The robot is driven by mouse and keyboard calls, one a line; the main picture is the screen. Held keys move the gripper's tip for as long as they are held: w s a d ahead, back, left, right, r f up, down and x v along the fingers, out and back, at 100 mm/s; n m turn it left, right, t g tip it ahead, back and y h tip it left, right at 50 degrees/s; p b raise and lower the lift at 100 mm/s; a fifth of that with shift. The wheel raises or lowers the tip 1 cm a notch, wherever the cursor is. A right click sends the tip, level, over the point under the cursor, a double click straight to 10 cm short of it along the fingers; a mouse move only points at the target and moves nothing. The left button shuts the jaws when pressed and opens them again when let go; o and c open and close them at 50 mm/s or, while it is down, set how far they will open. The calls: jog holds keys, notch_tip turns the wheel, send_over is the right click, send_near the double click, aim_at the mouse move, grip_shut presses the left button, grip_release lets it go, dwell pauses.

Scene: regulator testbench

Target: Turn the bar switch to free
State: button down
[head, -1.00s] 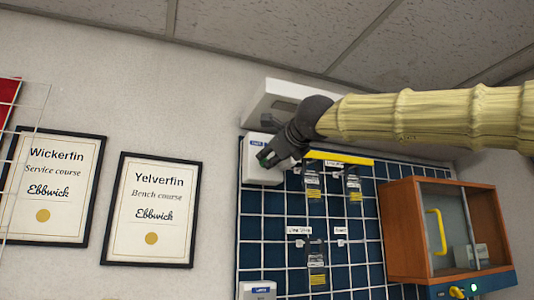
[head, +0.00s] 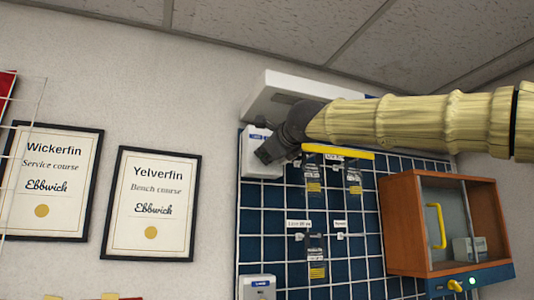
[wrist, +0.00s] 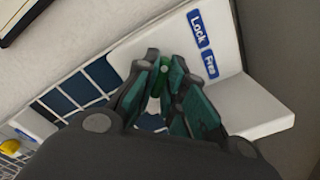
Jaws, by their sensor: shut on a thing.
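The white switch box (head: 262,170) is on the wall at the upper left of the blue grid panel. In the wrist view its white face (wrist: 228,45) bears blue labels reading "Lock" (wrist: 197,29) and what looks like "Free" (wrist: 210,63). My gripper (head: 264,156) is at the box front and hides part of it. In the wrist view my gripper (wrist: 163,72) is shut on a small green bar (wrist: 160,75), which I take as the bar switch. The bar's exact angle against the labels is hard to tell.
A second white box (head: 257,287) sits lower on the panel. Packets (head: 354,180) hang from the grid (head: 270,225). An orange cabinet (head: 402,225) with a yellow handle is at the right. Framed certificates (head: 152,205) hang at the left.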

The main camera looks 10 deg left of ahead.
jog(key=shift+r+m, duration=0.1)
jog(key=shift+m, duration=0.2)
jog(key=shift+w+d+r+m+b, duration=0.1)
jog(key=shift+m+b, duration=1.2)
jog(key=shift+m, duration=1.6)
jog(key=shift+d+f+m+b, duration=0.1)
jog(key=shift+m+b, duration=1.15)
jog(key=shift+m, duration=1.65)
jog(key=shift+w+d+r+m+b, duration=0.1)
jog(key=shift+m+b, duration=1.2)
jog(key=shift+m, duration=1.6)
jog(key=c, duration=1.6)
grip_release()
jog(key=shift+o, duration=0.5)
jog(key=shift+s, duration=0.15)
